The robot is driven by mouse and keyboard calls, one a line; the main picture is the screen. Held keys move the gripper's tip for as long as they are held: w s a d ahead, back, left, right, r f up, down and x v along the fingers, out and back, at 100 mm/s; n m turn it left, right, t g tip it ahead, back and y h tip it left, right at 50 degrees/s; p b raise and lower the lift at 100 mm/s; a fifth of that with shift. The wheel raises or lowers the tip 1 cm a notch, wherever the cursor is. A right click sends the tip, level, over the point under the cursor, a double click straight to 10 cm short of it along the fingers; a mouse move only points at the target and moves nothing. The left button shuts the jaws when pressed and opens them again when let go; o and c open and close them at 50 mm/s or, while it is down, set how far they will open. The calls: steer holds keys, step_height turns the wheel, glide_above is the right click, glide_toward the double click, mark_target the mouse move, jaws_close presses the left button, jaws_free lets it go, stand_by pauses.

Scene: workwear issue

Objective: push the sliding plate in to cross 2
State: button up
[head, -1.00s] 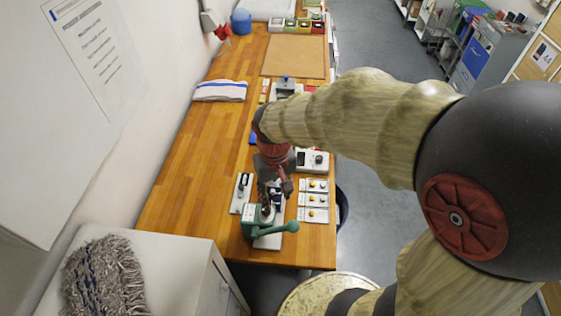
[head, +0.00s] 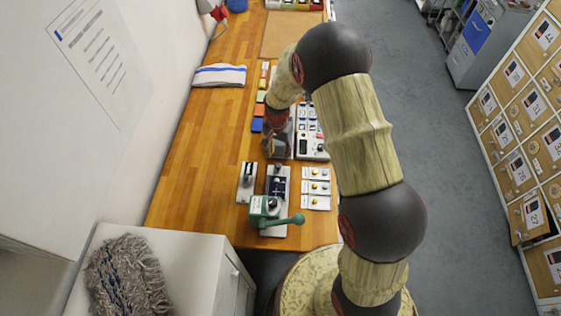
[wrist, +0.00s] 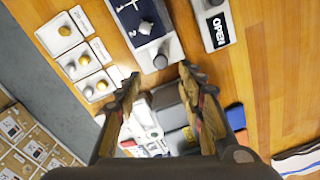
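The sliding plate is a dark blue strip with white cross marks and a grey knob, on a light base. It shows in the wrist view (wrist: 128,17) at the top and in the head view (head: 277,186), just beyond the green press (head: 264,212) with its lever. A round grey knob stands near the base's end in the wrist view. My gripper (wrist: 158,72) is open and empty, its fingertips just off that end of the base. In the head view my gripper (head: 277,148) is beyond the plate, apart from it. I cannot read which cross is lined up.
A white plate marked OPEN (wrist: 218,24) lies beside the sliding plate. Several small white plates with yellow knobs (head: 316,187) lie on the other side. A grey-white box (head: 312,148) and coloured blocks (head: 257,124) are near my gripper. Wooden tabletop (head: 200,165) is clear at left.

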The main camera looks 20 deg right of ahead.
mark_target(278, 165)
steer(key=shift+w+f+p, duration=0.15)
steer(key=shift+f+p, duration=0.25)
steer(key=shift+f, duration=3.55)
steer(key=c, duration=0.3)
jaws_close()
